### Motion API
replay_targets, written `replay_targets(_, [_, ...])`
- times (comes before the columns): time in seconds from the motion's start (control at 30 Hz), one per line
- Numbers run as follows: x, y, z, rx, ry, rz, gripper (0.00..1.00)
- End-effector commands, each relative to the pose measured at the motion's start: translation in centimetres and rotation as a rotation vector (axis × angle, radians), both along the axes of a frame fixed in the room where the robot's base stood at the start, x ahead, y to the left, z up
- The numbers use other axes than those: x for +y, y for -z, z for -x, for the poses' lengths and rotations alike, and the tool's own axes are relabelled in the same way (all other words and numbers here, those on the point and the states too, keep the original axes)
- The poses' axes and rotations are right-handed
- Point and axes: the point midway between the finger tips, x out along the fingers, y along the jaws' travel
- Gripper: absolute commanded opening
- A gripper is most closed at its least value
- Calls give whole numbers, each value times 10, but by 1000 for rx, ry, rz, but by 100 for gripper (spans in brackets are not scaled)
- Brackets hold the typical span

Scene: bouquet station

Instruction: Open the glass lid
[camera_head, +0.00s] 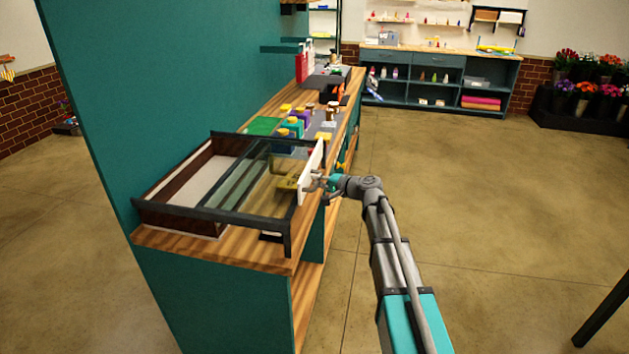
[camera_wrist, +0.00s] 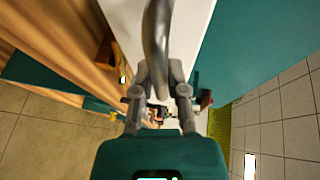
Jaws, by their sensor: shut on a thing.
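A low display case (camera_head: 178,217) with a dark frame sits on the near end of the wooden counter. Its glass lid (camera_head: 262,180) lies over the middle and right of the frame, with a white strip (camera_head: 311,172) standing along its right end. The left part of the case shows a pale inside with no glass seen over it. My gripper (camera_head: 318,183) is at the outer side of the white strip, shut on the lid's handle. In the wrist view a grey curved handle (camera_wrist: 157,38) runs between my gripper's fingers (camera_wrist: 163,78), with the white strip behind it.
The wooden counter (camera_head: 258,257) carries several colored bottles (camera_head: 294,124) and a green mat (camera_head: 264,126) behind the case. A tall teal panel (camera_head: 170,80) stands along its left side.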

Motion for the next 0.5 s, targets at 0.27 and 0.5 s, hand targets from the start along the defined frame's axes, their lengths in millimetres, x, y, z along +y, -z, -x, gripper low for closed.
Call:
replay_targets(0.27, [8,0,0,-1,-8,0,0])
replay_targets(0.5, [11,0,0,-1,-10,-1,52])
